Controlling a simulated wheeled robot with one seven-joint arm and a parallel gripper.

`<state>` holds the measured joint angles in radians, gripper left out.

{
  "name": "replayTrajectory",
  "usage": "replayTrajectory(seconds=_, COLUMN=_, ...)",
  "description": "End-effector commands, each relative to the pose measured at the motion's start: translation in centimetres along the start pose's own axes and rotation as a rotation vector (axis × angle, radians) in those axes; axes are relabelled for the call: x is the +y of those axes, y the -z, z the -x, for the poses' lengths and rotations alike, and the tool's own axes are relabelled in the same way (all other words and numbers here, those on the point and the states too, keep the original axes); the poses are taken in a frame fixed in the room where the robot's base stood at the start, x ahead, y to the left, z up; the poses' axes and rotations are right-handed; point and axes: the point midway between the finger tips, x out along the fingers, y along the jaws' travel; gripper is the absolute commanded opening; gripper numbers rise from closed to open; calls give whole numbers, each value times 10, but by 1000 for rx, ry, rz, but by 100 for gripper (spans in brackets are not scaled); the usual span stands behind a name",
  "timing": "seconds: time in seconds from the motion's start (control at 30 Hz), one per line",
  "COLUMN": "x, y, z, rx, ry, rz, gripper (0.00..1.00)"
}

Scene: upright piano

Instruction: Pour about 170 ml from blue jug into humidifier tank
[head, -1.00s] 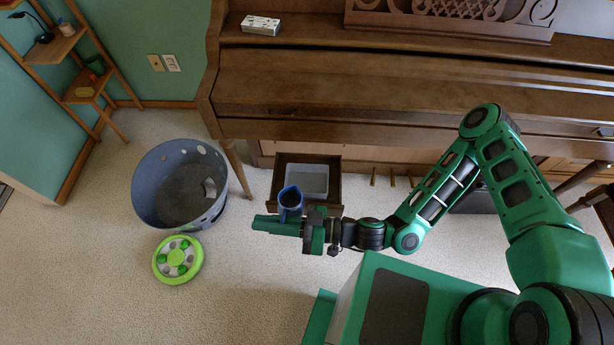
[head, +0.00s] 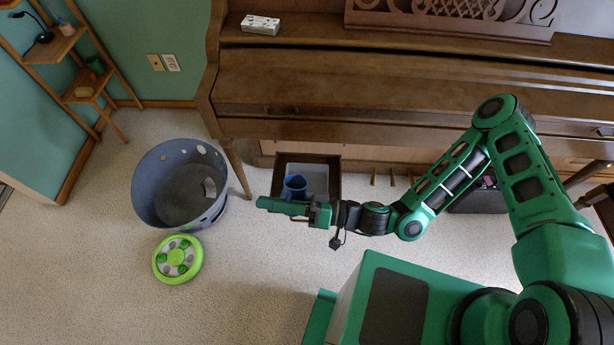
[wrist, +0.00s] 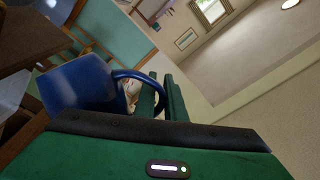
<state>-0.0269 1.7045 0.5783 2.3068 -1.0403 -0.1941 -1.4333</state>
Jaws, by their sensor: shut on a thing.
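The blue jug (head: 294,188) is held by its handle in my gripper (head: 284,206), which is shut on it. In the head view the jug overlaps the front of the pale grey tank (head: 318,176), and it appears tipped toward it. In the wrist view the jug (wrist: 82,85) is at the left, with its handle loop at the fingers (wrist: 164,97). The jug's contents and any stream of liquid cannot be made out. The tank sits in a dark open wooden box in front of the piano, partly hidden by the jug.
The upright piano (head: 400,85) overhangs behind the tank. A piano leg (head: 236,167) and a large grey-blue basket (head: 178,215) stand to the left. A green round toy (head: 178,259) lies on the carpet. The carpet in front of my gripper is clear.

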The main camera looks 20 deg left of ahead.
Motion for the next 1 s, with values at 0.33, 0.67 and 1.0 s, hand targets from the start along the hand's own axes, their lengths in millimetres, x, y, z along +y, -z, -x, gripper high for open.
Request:
replayTrajectory(seconds=0.33, x=1, y=8, z=1, rx=11, ry=7, rz=-55, gripper=0)
replayTrajectory(seconds=0.67, x=5, y=20, z=2, rx=25, ry=15, rz=-143, gripper=0)
replayTrajectory(seconds=1.0, x=10, y=35, z=4, rx=44, ry=26, rz=-261, gripper=0)
